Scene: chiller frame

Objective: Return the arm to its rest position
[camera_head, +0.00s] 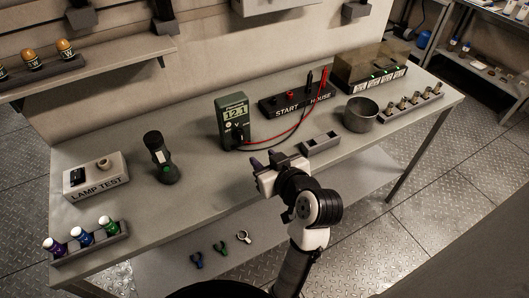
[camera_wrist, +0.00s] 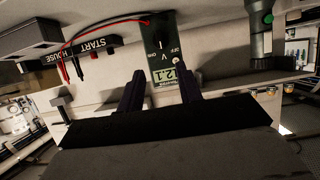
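My gripper (camera_head: 266,162) is in front of the bench, near its front edge, with my arm reaching up from the bottom of the head view. In the wrist view my gripper (camera_wrist: 159,86) shows two dark fingers spread apart. The gap between them is empty, and the green multimeter (camera_wrist: 163,48) shows beyond it, upside down. In the head view the multimeter (camera_head: 233,118) stands on the bench behind my gripper, apart from it, and reads 12.1.
The bench (camera_head: 205,200) holds a flashlight (camera_head: 160,157), a LAMP TEST box (camera_head: 95,177), a START HOUSE block (camera_head: 295,103), a grey slotted block (camera_head: 320,144) and a round metal cup (camera_head: 360,114). A lower shelf (camera_head: 215,275) carries small clips. Bare bench lies between the flashlight and multimeter.

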